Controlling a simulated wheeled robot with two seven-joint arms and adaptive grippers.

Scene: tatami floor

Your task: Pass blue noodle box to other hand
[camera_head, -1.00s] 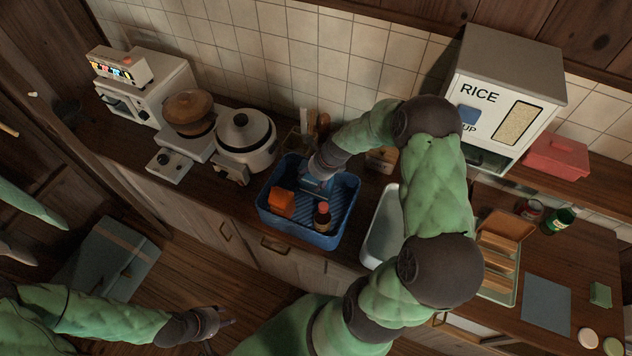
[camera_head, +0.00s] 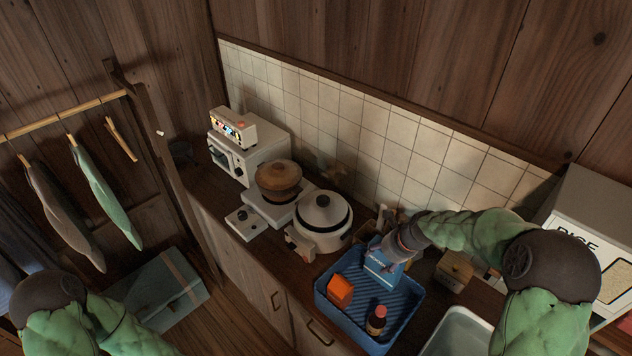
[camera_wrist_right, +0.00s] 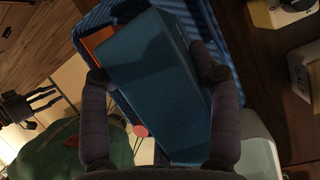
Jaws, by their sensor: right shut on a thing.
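My right gripper (camera_head: 386,254) is shut on the blue noodle box (camera_head: 380,269), which is tilted over the back of the blue basket (camera_head: 408,312). The right wrist view shows the box (camera_wrist_right: 160,85) filling the space between the two dark fingers (camera_wrist_right: 150,65). I cannot tell whether the box still touches the basket. My left arm shows at the lower left of the head view with its gripper out of frame. A small dark two-pronged shape (camera_wrist_right: 35,104) at the left of the right wrist view looks like my left gripper, fingers apart and empty.
In the basket are an orange box (camera_head: 340,291) and a dark bottle (camera_head: 377,320). A rice cooker (camera_head: 322,222) and a lidded pot (camera_head: 279,181) stand left of it. A rice dispenser (camera_head: 590,240) is at the right. A clothes rack (camera_head: 160,150) stands at the left.

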